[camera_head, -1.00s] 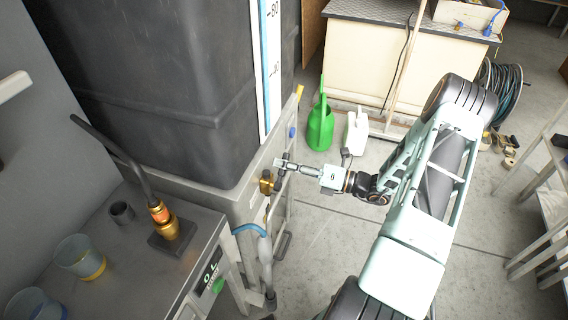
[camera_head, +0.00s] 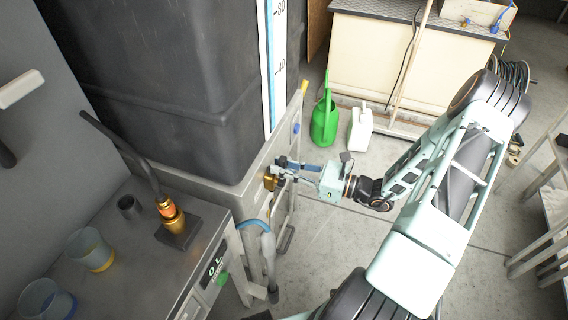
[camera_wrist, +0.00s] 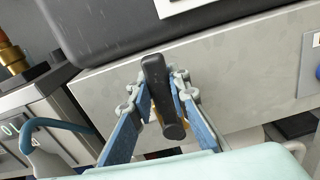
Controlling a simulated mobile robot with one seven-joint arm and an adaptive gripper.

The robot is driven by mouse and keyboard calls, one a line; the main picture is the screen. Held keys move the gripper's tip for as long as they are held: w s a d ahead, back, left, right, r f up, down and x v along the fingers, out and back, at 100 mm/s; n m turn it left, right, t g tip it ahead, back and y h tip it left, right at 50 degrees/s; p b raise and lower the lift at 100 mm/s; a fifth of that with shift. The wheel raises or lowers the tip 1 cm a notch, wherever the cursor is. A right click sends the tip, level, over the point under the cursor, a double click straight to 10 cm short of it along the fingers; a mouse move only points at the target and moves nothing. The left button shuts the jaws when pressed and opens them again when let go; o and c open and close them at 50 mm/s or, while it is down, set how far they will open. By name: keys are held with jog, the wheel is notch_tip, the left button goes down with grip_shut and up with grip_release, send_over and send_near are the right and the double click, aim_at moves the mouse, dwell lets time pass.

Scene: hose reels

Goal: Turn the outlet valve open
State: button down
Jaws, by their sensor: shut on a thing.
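The outlet valve shows as a brass body (camera_head: 270,181) on the front of the grey frame under the dark tank (camera_head: 190,90) in the head view. Its black lever handle (camera_wrist: 158,95) stands between my fingers in the wrist view, slightly tilted. My gripper (camera_head: 283,168) is at the valve, and in the wrist view my gripper (camera_wrist: 162,98) has its blue-padded fingers shut on the handle from both sides. The brass body is mostly hidden behind the handle and fingers in the wrist view.
A grey bench (camera_head: 130,275) with a brass nozzle (camera_head: 171,214) and clear cups stands at the left. Green (camera_head: 324,122) and white (camera_head: 360,129) cans stand on the floor behind.

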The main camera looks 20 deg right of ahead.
jog(key=shift+s+a+n, duration=0.15)
jog(key=shift+n, duration=0.25)
jog(key=c, duration=1.8)
grip_release()
jog(key=v, duration=1.2)
jog(key=shift+a, duration=0.1)
